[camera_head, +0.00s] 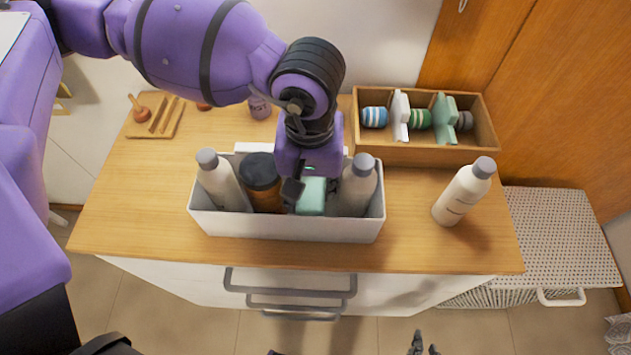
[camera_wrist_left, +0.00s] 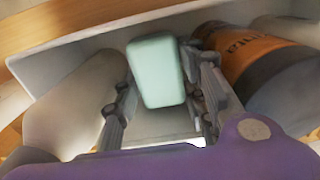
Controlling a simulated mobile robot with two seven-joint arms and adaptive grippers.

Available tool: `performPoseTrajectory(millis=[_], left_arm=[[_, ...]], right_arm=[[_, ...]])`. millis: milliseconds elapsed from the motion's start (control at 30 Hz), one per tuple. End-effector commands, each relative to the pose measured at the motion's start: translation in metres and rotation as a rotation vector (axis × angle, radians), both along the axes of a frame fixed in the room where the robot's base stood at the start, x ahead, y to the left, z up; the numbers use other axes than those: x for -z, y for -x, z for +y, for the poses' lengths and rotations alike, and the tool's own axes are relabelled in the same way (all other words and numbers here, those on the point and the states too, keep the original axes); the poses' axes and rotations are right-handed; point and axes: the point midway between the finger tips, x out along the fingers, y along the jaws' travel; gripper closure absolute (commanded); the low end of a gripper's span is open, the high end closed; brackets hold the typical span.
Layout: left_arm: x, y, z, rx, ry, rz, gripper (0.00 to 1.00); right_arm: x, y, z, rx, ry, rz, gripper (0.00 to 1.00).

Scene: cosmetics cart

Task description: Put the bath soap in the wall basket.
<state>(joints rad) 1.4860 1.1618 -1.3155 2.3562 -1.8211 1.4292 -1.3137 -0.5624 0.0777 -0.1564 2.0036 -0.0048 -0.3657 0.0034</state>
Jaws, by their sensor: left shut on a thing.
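The mint-green bath soap (camera_head: 311,196) is between the fingers of my left gripper (camera_head: 308,183), which is shut on it. The gripper points down into a long white basket (camera_head: 290,228), and the soap is inside or just above its opening, in the gap between bottles. I cannot tell whether it touches the floor. The left wrist view also shows the soap (camera_wrist_left: 157,72), held upright and slightly tilted. My right gripper (camera_head: 424,345) shows only dark tips at the bottom edge; its jaw state is unclear.
In the basket are a pale bottle (camera_head: 222,183), an orange-and-black bottle (camera_head: 263,183) and another grey-capped bottle (camera_head: 355,187). A white bottle (camera_head: 464,192) stands to the right. A wooden tray (camera_head: 425,150) holds several items behind.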

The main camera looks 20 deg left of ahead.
Motion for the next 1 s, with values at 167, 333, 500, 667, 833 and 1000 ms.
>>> performPoseTrajectory(millis=[167, 333, 500, 667, 833, 1000], left_arm=[[0.015, 0.001, 0.0, 0.001, 0.001, 0.001, 0.89], [0.014, 0.0, 0.0, 0.001, 0.001, 0.001, 0.89], [0.019, 0.001, 0.0, 0.001, 0.001, 0.003, 0.89], [0.024, 0.001, 0.0, 0.001, 0.001, 0.003, 0.89], [0.027, 0.001, 0.0, 0.0, 0.001, 0.002, 0.89], [0.026, 0.001, 0.0, 0.0, 0.0, 0.001, 0.54]], right_arm=[[0.002, 0.001, 0.0, 0.0, 0.0, 0.004, 0.77], [0.004, 0.004, 0.0, 0.002, 0.0, 0.01, 0.77], [0.01, 0.013, -0.001, 0.003, 0.002, 0.027, 0.77], [0.015, 0.02, -0.002, 0.004, 0.004, 0.041, 0.77], [0.018, 0.02, -0.002, 0.002, 0.004, 0.042, 0.77], [0.014, 0.012, -0.001, 0.0, 0.003, 0.028, 0.77]])
